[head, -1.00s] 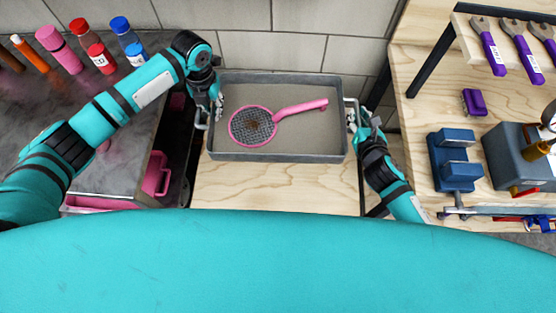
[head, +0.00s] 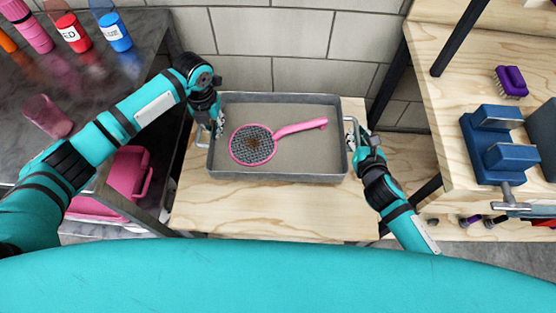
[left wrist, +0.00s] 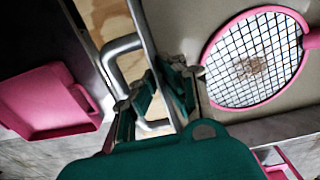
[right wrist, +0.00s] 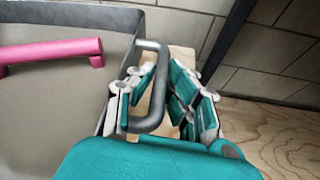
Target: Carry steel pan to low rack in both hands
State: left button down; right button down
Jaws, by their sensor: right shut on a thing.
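The steel pan (head: 228,172) is a grey rectangular tray with a bar handle at each end, roughly level over a low pale wood surface (head: 280,215). I cannot tell whether it touches that surface. A pink strainer (head: 253,144) with a mesh head lies in it, its mesh stained brown in the middle. My right gripper (right wrist: 157,98) is shut on the right handle (right wrist: 158,75). My left gripper (left wrist: 160,95) is at the left handle (left wrist: 108,60); its fingers are partly hidden, and its grip is unclear.
A dark bench (head: 98,60) with red and blue bottles stands left, a pink case (head: 128,175) below it. A wooden bench (head: 445,75) with a blue vise (head: 495,150) and a purple brush (head: 510,82) stands right. A block wall (head: 270,45) is close behind.

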pick_arm(q)
jog(key=shift+f, duration=0.4)
pick_arm(e)
jog(key=shift+f, duration=0.4)
